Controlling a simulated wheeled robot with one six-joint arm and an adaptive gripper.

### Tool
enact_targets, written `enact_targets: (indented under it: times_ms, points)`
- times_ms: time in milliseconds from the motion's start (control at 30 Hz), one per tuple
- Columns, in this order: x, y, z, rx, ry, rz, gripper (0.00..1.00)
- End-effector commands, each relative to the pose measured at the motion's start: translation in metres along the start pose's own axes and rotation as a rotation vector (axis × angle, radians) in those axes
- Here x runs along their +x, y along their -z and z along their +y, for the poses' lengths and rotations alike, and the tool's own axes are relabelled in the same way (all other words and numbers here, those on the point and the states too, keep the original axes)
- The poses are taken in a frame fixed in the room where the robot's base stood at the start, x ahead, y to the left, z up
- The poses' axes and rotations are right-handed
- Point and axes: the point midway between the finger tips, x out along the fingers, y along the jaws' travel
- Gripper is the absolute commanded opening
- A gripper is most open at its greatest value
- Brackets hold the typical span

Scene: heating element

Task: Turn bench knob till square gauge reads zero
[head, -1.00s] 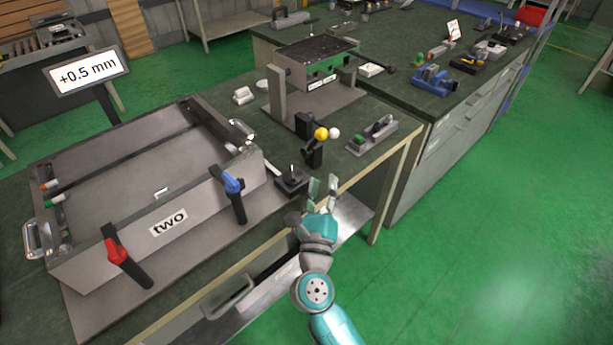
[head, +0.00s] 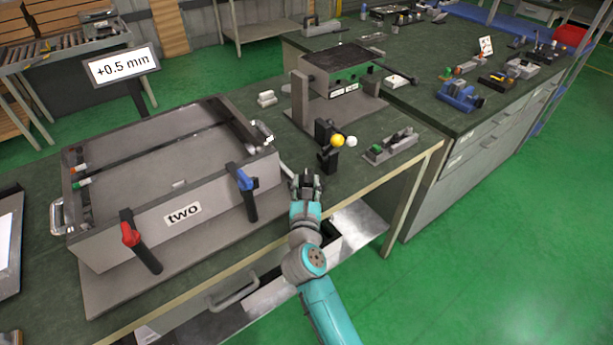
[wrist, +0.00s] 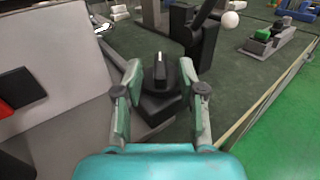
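The bench knob (wrist: 159,74) is a black dial with a pale mark on top, on a dark square base (wrist: 157,107). In the wrist view it stands between the fingers of my gripper (wrist: 160,82), which is open, with a small gap on each side. In the head view my gripper (head: 305,182) is at the bench's front edge and mostly hides the knob. The square gauge (head: 122,66) is a white sign on a dark post at the left back, reading "+0.5 mm".
A large grey box frame labelled "two" (head: 183,213) with red (head: 130,233) and blue (head: 245,179) handles is left of my gripper. A black lever with a yellow ball (head: 337,140) stands just behind. A small green-button block (head: 390,147) lies to the right.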

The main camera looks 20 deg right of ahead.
Motion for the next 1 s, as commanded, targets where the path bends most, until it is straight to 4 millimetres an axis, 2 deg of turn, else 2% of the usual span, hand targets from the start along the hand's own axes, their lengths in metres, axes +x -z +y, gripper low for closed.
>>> enact_targets:
  times_ms: [33, 200, 567, 600, 733, 767, 1000]
  points:
    - [0.008, -0.001, -0.001, 0.000, 0.002, -0.001, 0.40]
    - [0.024, 0.000, 0.000, -0.002, 0.001, -0.001, 0.40]
    - [0.029, 0.000, 0.000, -0.002, 0.000, 0.000, 0.40]
    - [0.029, 0.000, 0.000, -0.002, 0.000, 0.000, 0.37]
    - [0.029, 0.000, 0.000, -0.002, 0.000, -0.001, 0.05]
    - [0.029, 0.000, 0.000, -0.002, 0.000, -0.001, 0.00]
    - [0.029, 0.000, 0.001, -0.003, 0.008, 0.000, 0.00]
